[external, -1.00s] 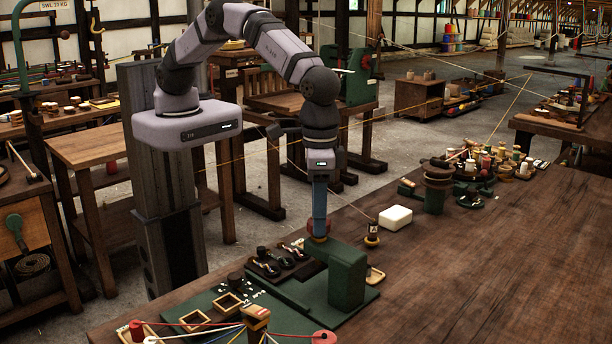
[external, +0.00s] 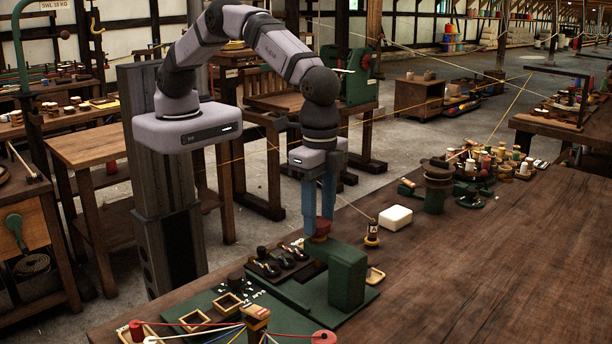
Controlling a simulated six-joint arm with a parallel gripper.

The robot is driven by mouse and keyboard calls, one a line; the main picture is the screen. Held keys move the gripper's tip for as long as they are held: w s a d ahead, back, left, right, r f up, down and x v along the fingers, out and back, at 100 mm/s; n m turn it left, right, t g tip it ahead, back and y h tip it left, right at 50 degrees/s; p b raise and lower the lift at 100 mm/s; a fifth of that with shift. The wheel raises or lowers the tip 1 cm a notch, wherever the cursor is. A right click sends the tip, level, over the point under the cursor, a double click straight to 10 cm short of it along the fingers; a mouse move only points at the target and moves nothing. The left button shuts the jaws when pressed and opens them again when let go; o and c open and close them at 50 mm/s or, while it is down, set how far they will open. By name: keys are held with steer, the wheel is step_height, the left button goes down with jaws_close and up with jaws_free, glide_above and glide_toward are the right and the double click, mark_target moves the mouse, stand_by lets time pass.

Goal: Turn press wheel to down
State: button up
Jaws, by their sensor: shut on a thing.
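The green press (external: 347,278) stands on a green base plate on the near workbench, below my arm. Its red wheel (external: 320,236) sits at the top of the press. My gripper (external: 319,228) points straight down, and its two blue fingers are shut on the wheel from both sides. The fingers hide part of the wheel. No mark showing the wheel's up or down position can be made out.
A dark tray of small tools (external: 280,262) lies left of the press. A small wooden dish (external: 375,275) and a white block (external: 395,217) are to its right. A fan of coloured cords (external: 245,325) lies in front.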

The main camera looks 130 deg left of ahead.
steer(key=m, duration=0.5)
steer(key=shift+r+m, duration=0.1)
steer(key=shift+m, duration=0.2)
steer(key=m, duration=0.5)
steer(key=shift+w, duration=0.1)
steer(key=m, duration=0.5)
steer(key=shift+m, duration=0.4)
steer(key=m, duration=0.5)
steer(key=shift+b, duration=0.3)
steer(key=shift+m, duration=0.3)
steer(key=o, duration=1.1)
steer(key=shift+c, duration=0.2)
